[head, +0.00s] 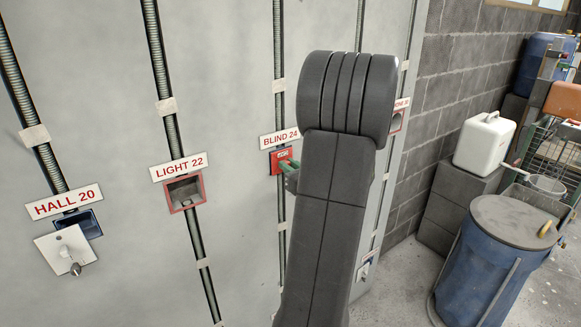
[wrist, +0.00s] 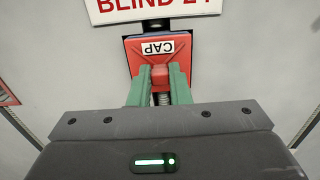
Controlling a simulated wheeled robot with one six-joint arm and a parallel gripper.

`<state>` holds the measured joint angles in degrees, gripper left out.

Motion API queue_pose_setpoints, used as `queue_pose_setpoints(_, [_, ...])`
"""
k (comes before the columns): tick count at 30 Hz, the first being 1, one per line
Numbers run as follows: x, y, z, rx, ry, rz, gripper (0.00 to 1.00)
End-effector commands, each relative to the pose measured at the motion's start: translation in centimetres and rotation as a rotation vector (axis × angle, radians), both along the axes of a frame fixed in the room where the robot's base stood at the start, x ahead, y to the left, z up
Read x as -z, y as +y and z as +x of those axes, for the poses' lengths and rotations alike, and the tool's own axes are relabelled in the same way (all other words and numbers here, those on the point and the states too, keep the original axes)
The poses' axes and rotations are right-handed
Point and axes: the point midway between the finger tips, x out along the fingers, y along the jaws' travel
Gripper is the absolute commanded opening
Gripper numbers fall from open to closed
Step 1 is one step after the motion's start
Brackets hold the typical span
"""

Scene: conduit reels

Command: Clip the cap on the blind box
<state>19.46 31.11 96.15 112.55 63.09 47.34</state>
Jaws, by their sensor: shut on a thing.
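The red cap (wrist: 158,53), labelled CAP, is at the blind box under the BLIND 24 sign (head: 281,138). My gripper (wrist: 160,78) has its green fingers shut on the cap's red knob. In the head view the cap (head: 279,155) covers most of the box front. In the wrist view a dark blue strip of the blind box (wrist: 158,24) shows above the cap, and the cap looks slightly tilted. I cannot tell whether it is clipped in. In the head view my arm partly hides the gripper (head: 290,165).
The open LIGHT 22 box (head: 185,192) has a red rim. The HALL 20 box (head: 78,222) has a white plate (head: 66,252) hanging in front of it. Conduits run down the panel. A blue barrel (head: 488,265) and a white canister (head: 484,141) stand at the right.

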Motion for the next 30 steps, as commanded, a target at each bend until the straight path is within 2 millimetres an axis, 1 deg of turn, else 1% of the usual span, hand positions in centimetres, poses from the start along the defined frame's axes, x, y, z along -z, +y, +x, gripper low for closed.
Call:
queue_pose_setpoints(8, [-0.21,0.05,0.11,0.0,-0.005,0.001,0.0])
queue_pose_setpoints(9, [-0.22,0.06,0.12,0.0,-0.005,0.001,0.25])
queue_pose_setpoints(12, [-0.18,0.04,0.09,0.0,-0.004,0.001,0.42])
queue_pose_setpoints(18, [-0.12,0.03,0.05,0.0,-0.003,0.001,0.42])
queue_pose_setpoints(20, [-0.1,0.01,0.05,0.0,-0.002,0.0,0.53])
queue_pose_setpoints(30, [-0.06,-0.16,-0.15,0.001,-0.002,0.001,0.53])
